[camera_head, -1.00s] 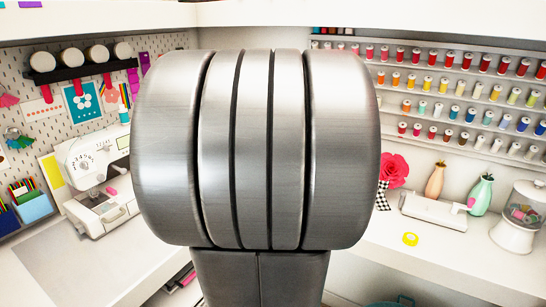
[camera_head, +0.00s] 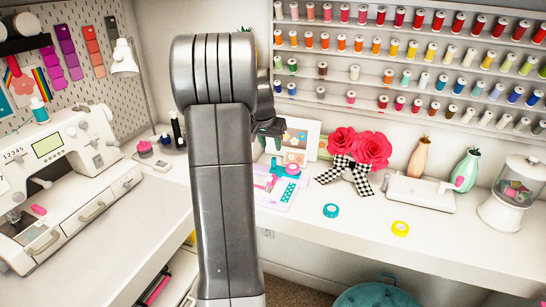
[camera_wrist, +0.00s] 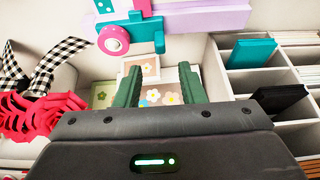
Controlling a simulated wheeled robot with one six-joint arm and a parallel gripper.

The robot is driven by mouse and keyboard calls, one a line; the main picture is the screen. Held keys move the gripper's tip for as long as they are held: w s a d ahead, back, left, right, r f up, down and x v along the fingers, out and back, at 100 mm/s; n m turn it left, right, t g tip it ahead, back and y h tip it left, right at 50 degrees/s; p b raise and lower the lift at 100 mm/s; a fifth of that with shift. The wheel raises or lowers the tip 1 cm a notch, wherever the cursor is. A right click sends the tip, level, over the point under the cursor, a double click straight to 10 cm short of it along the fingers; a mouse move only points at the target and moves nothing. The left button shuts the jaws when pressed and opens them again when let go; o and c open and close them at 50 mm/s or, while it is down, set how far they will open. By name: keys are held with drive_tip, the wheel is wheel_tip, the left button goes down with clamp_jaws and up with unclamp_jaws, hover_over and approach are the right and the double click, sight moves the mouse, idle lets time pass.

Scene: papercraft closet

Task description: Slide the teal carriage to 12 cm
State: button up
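The teal carriage (camera_head: 290,168) sits on the lavender and white board (camera_head: 266,200) on the desk, just right of my arm in the head view. In the wrist view the teal carriage (camera_wrist: 128,22) is at the top, with a round pink knob (camera_wrist: 113,40) on it. The lavender board (camera_wrist: 215,19) runs off to its right. My gripper (camera_head: 268,128) is partly hidden behind my arm, above and behind the carriage. In the wrist view my gripper (camera_wrist: 158,78) has its two green fingers apart, with nothing held between them and apart from the carriage. Any scale marks are too small to read.
Red paper flowers (camera_head: 360,146) with a checkered ribbon stand right of the board. Blue tape (camera_head: 331,210) and yellow tape (camera_head: 400,228) lie on the desk. A sewing machine (camera_head: 70,180) is at left. A divided organizer (camera_wrist: 275,85) shows in the wrist view.

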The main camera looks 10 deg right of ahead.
sight(274, 158)
drive_tip(key=p+x, duration=0.1)
drive_tip(key=x, duration=0.7)
drive_tip(key=shift+w+f, duration=0.1)
drive_tip(key=shift+f, duration=0.25)
drive_tip(key=shift+c, duration=0.5)
clamp_jaws()
